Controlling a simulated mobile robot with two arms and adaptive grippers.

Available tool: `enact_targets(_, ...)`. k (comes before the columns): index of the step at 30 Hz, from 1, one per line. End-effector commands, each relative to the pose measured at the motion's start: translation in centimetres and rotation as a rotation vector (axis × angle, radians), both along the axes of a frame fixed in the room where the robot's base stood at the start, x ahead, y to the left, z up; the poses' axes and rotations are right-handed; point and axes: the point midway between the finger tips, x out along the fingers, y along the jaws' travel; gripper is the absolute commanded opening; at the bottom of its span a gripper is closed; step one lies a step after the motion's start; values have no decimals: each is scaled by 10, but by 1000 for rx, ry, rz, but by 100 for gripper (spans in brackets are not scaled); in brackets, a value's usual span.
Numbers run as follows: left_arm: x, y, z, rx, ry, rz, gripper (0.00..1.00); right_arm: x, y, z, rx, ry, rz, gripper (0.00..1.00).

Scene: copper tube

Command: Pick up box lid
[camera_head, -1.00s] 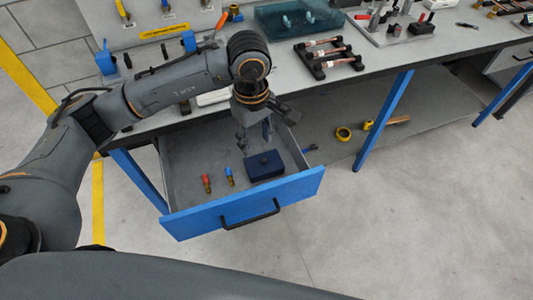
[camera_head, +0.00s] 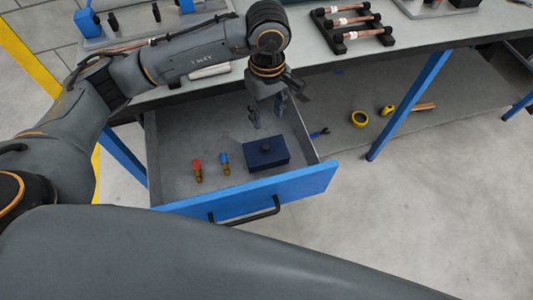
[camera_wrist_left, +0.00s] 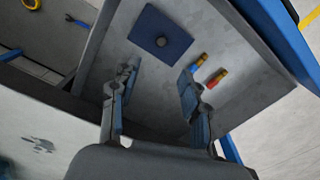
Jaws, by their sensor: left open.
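The dark blue box (camera_head: 258,157) sits in the open drawer (camera_head: 172,165), near its right front. Its flat lid (camera_head: 266,148) has a small dark knob on top. In the left wrist view the lid (camera_wrist_left: 150,32) lies beyond the fingertips with its knob facing up. My left gripper (camera_head: 267,118) points down over the drawer behind the box, apart from the lid. In the left wrist view its two fingers (camera_wrist_left: 158,78) are spread with nothing between them. My right gripper is not in view.
The blue drawer front (camera_head: 245,197) and the workbench (camera_head: 300,30) border the space.

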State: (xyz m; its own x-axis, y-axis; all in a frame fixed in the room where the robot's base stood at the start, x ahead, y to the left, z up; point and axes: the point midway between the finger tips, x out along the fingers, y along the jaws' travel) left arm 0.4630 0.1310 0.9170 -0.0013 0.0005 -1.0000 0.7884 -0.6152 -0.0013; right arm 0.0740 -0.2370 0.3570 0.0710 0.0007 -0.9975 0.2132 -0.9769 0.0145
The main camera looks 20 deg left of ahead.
Motion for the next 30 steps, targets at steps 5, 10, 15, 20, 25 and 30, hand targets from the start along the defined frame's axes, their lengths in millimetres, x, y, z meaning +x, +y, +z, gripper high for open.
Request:
enact_targets(5, -1, 0, -18, -1, 4, 0, 46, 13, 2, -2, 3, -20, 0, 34)
enact_targets(10, -1, 0, -50, -1, 6, 1, 46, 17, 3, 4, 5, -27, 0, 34)
enact_targets(15, -1, 0, -79, -1, 3, 0, 46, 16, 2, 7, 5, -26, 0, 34)
enact_targets(20, -1, 0, -90, -1, 1, 0, 46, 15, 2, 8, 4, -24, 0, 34)
enact_targets(25, -2, 2, -108, 0, 5, 1, 46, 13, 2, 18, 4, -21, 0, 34)
enact_targets(30, -2, 2, -133, 0, 3, 1, 46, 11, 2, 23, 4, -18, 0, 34)
